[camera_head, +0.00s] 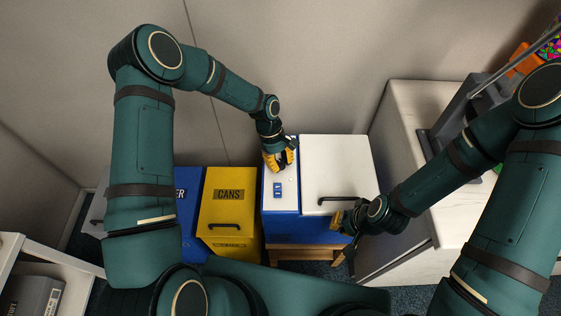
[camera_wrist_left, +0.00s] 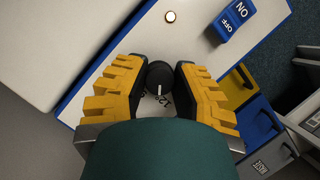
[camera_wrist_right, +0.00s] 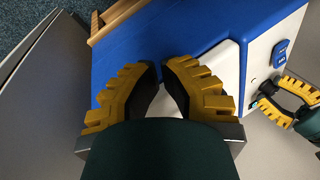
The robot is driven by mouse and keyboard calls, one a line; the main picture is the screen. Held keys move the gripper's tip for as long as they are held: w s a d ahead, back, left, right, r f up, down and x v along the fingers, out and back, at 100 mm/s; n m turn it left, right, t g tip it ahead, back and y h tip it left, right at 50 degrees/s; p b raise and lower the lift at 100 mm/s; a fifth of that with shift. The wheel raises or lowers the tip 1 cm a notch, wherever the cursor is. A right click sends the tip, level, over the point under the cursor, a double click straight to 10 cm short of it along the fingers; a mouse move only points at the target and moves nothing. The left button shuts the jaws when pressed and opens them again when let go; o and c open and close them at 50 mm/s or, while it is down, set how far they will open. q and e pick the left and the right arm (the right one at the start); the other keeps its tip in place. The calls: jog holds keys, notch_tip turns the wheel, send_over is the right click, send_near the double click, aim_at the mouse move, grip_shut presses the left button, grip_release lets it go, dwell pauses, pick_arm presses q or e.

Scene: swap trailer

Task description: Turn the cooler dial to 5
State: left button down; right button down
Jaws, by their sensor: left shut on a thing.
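The cooler has a blue body (camera_head: 318,229) and a white lid (camera_head: 338,165) with a dark handle. Its white control strip (camera_head: 280,212) runs along the left side. The dial (camera_wrist_left: 159,77) is a small black knob with a white mark, seen in the left wrist view between my left fingers. Printed marks beside it are partly hidden. My left gripper (camera_head: 279,160) is shut on the dial at the far end of the strip; it also shows in the left wrist view (camera_wrist_left: 160,80). My right gripper (camera_wrist_right: 161,66) looks shut and empty, in front of the cooler's near right side.
A blue ON/OFF switch (camera_wrist_left: 233,18) and a small round light (camera_wrist_left: 170,16) share the strip. A yellow CANS bin (camera_head: 229,212) and a blue bin (camera_head: 188,232) stand to the left. A white cabinet (camera_head: 410,135) stands close on the right. A wall is behind.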

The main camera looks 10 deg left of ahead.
pick_arm(q)
jog(key=m+g+y, duration=0.1)
jog(key=m, duration=0.3)
jog(key=shift+d+f+b, duration=0.1)
jog(key=shift+b, duration=0.25)
jog(key=m+y, duration=0.1)
jog(key=m, duration=0.1)
jog(key=m+y, duration=0.1)
jog(key=m, duration=0.2)
jog(key=shift+s+g+b, duration=0.1)
jog(key=shift+g+b, duration=0.25)
jog(key=shift+g, duration=0.05)
jog(key=m+y, duration=0.1)
jog(key=m, duration=0.3)
jog(key=shift+m+y, duration=0.3)
jog(key=shift+y, duration=0.1)
jog(key=m, duration=0.2)
jog(key=m+t+y, duration=0.1)
jog(key=m, duration=0.1)
jog(key=shift+m+y+b, duration=0.3)
jog(key=shift+m+b, duration=0.05)
jog(key=shift+m, duration=0.05)
jog(key=c, duration=0.7)
grip_release()
jog(key=shift+c, duration=0.2)
jog(key=v, duration=1.2)
jog(key=shift+s, duration=0.2)
